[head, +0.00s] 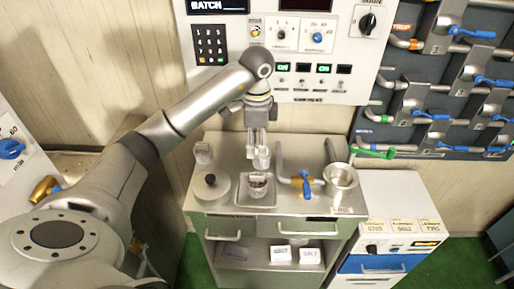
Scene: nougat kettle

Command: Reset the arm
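My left arm comes in from the left, and its gripper (257,150) points down over the steel worktop (308,150). Its fingertips are above and behind a small glass jar (258,186) with dark contents, which stands in a square steel tray (244,199). The fingers look close together, but I cannot tell whether they are open or shut, or whether the pale shape at their tips is part of them. My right gripper is not in view.
A round lidded pot (211,187) stands left of the tray. A pipe with a blue-handled valve (305,186) and a steel funnel bowl (341,181) stand to the right. The control panel (300,52) rises behind. Pipes with blue valves (431,116) line the right wall.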

